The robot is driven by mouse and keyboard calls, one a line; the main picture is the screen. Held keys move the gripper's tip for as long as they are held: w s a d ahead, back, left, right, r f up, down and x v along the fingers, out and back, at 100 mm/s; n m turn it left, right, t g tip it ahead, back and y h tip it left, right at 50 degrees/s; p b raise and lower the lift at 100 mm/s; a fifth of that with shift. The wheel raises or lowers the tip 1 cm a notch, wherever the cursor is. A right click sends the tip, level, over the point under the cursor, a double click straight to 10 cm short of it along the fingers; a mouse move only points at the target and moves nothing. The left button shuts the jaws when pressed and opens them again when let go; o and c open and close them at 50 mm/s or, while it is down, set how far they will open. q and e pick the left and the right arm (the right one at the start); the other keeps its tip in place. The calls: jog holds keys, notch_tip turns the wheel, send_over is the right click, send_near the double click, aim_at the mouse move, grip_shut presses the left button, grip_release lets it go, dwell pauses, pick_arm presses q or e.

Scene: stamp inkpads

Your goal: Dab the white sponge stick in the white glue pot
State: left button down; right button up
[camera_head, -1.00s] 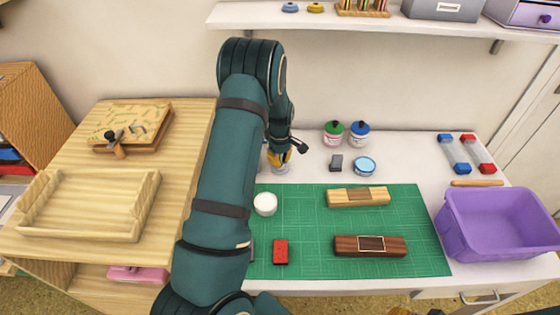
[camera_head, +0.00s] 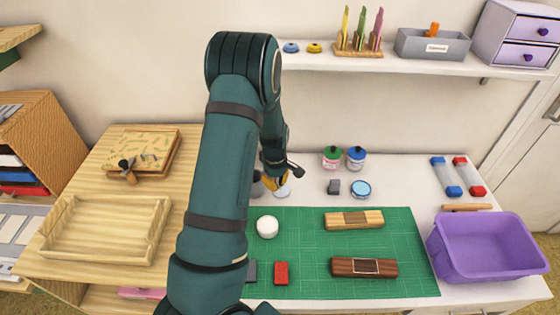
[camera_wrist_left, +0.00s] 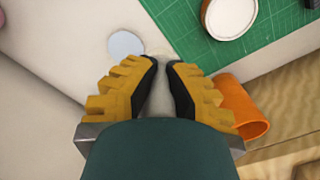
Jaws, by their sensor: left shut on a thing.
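My left gripper (camera_head: 276,183) is shut, low over the white table behind the green mat. In the left wrist view its yellow-and-black fingers (camera_wrist_left: 163,62) come close together, with a narrow pale strip between them. I take this to be the white sponge stick, but its shape and tip cannot be made out. A white round pot (camera_head: 267,227), which looks like the glue pot, stands on the mat in front of the gripper, apart from it. It also shows in the left wrist view (camera_wrist_left: 228,15). A pale disc (camera_wrist_left: 125,43) lies just beyond the fingertips.
The green mat (camera_head: 310,245) holds a red block (camera_head: 281,273) and two wooden blocks. A green-labelled jar (camera_head: 332,158), a blue-labelled jar (camera_head: 356,158) and a blue tin (camera_head: 361,189) stand behind. A purple bin (camera_head: 485,247) is right. An orange cylinder (camera_wrist_left: 243,108) is beside the fingers.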

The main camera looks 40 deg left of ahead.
pick_arm(q)
jog(key=r+p, duration=0.1)
jog(key=p, duration=0.5)
send_over(268, 225)
pick_arm(e)
notch_tip(268, 225, up, 8)
jog(key=w+f, duration=0.1)
pick_arm(q)
jog(key=shift+f+b, duration=2.5)
jog(key=shift+f, duration=0.5)
pick_arm(e)
jog(key=shift+w+d+f, duration=0.1)
jog(key=shift+w+f, duration=0.05)
jog(key=shift+f, duration=2.35)
pick_arm(q)
jog(key=shift+f+b, duration=0.45)
jog(key=shift+f, duration=0.05)
pick_arm(e)
jog(key=shift+f, duration=0.4)
pick_arm(q)
notch_tip(268, 225, up, 7)
jog(key=p, duration=0.5)
jog(key=shift+p, duration=0.3)
pick_arm(e)
notch_tip(268, 225, up, 6)
jog(key=shift+f, duration=0.2)
